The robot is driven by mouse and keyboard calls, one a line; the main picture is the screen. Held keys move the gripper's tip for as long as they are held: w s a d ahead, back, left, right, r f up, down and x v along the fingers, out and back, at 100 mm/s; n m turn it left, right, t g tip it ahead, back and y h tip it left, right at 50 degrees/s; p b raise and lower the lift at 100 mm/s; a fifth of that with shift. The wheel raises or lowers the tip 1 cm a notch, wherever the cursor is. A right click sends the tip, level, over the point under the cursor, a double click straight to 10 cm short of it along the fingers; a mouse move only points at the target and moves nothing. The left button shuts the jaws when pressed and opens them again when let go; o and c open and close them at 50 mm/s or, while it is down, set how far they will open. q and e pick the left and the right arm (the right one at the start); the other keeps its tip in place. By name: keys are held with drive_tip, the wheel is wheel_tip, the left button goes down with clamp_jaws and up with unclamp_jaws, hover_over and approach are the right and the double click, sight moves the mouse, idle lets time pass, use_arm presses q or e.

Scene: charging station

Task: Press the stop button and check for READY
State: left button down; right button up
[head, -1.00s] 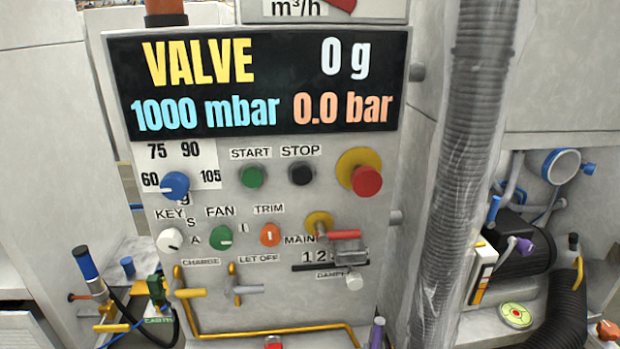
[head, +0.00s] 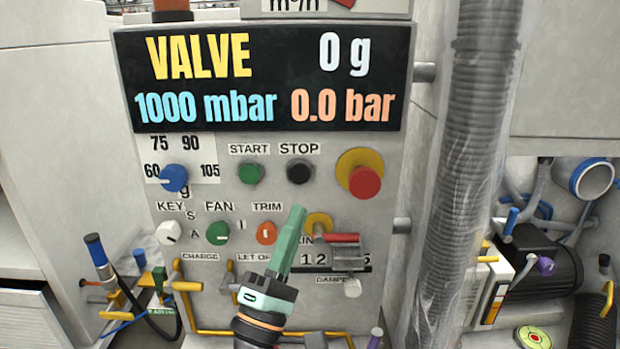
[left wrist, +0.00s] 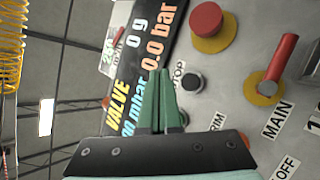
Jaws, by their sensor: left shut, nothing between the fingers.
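The black stop button (head: 299,171) sits under the STOP label on the grey panel, right of the green start button (head: 250,173). The display (head: 262,80) above reads VALVE, 0 g, 1000 mbar and 0.0 bar; READY does not show on it. My left gripper (head: 297,212) has green fingers, shut and empty, pointing up just below the stop button, apart from it in the picture. In the left wrist view the fingers (left wrist: 163,105) point toward the panel and the stop button (left wrist: 192,82) shows just right of their tips. My right gripper is not in view.
A red mushroom button (head: 365,182) on a yellow base is right of the stop button. A red-handled valve (head: 341,238), the orange trim knob (head: 266,233) and the fan knob (head: 217,234) lie close around my left gripper. A grey corrugated hose (head: 470,150) runs down at right.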

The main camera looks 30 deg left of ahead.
use_arm(q)
drive_tip(key=shift+s+a+r+n+y, duration=0.1)
drive_tip(key=shift+a+r+n+y, duration=0.05)
drive_tip(key=shift+r+n+y, duration=0.35)
drive_tip(key=shift+f, duration=0.1)
drive_tip(key=b, duration=0.2)
approach(301, 167)
drive_tip(key=shift+s+d+r+x, duration=0.1)
drive_tip(key=shift+x, duration=0.75)
drive_tip(key=shift+s+d+r+x, duration=0.1)
drive_tip(key=shift+d+x, duration=0.05)
drive_tip(key=shift+x, duration=0.7)
drive_tip(key=shift+s+d+r+x, duration=0.1)
drive_tip(key=shift+x, duration=0.75)
drive_tip(key=shift+w, duration=0.1)
drive_tip(key=shift+w+a, duration=0.2)
drive_tip(key=shift+w, duration=0.15)
drive_tip(key=shift+w+a+r, duration=0.1)
drive_tip(key=shift+w+a, duration=0.1)
drive_tip(key=shift+w, duration=0.2)
drive_tip(key=shift+s, duration=0.1)
idle(0.5)
drive_tip(key=shift+s+d+p, duration=0.3)
drive_tip(key=shift+s+d, duration=0.1)
drive_tip(key=shift+s, duration=0.3)
